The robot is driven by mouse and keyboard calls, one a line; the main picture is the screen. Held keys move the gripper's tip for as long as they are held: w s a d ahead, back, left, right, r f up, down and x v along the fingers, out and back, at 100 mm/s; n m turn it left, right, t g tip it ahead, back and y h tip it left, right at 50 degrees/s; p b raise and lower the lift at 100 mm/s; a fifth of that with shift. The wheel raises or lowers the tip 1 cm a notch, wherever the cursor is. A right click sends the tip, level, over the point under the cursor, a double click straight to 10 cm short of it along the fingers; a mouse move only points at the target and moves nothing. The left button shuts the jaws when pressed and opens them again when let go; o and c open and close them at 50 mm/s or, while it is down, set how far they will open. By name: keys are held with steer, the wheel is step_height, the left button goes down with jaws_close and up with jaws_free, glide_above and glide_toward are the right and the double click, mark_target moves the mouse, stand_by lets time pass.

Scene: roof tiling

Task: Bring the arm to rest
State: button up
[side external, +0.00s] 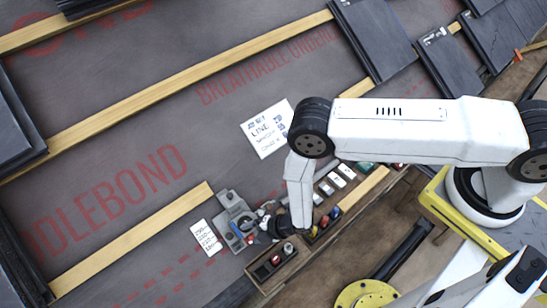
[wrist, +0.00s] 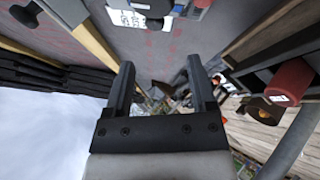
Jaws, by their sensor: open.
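My gripper (side external: 268,225) is low over the near edge of the roof, at the end of my white arm, beside a grey metal device (side external: 230,203). Its fingers are small and partly lost among dark parts in the side view. In the wrist view my gripper (wrist: 161,66) shows two black fingers spread well apart, with nothing held between them. The arm is bent, its forearm hanging down to a dark wrist above the wooden tray (side external: 262,286).
The tray holds several small coloured items, with a red cylinder (wrist: 291,78) close at the right in the wrist view. Wooden battens (side external: 135,240) cross the grey underlay. Dark slates (side external: 372,38) stack at the upper right. A paper note (side external: 267,128) lies on open underlay.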

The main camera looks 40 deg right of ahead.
steer(key=w+d+r+m+h, duration=0.1)
steer(key=w+d+r+m, duration=0.25)
steer(key=r, duration=0.45)
steer(key=w+d+r+m+g+h, duration=0.1)
steer(key=w+d+r+m+h, duration=0.2)
steer(key=r, duration=0.4)
steer(key=w+d+r+m, duration=0.3)
steer(key=d+r+m, duration=0.15)
steer(key=r, duration=0.35)
steer(key=s+d+r+m+g+h, duration=0.2)
steer(key=s+d+r+m+g, duration=0.1)
steer(key=s+d+r+m, duration=0.8)
steer(key=s+d+r, duration=0.4)
steer(key=r, duration=0.1)
steer(key=shift+s+d+r+g+h, duration=0.25)
steer(key=shift+s+r+g+h, duration=0.05)
steer(key=shift+s, duration=0.1)
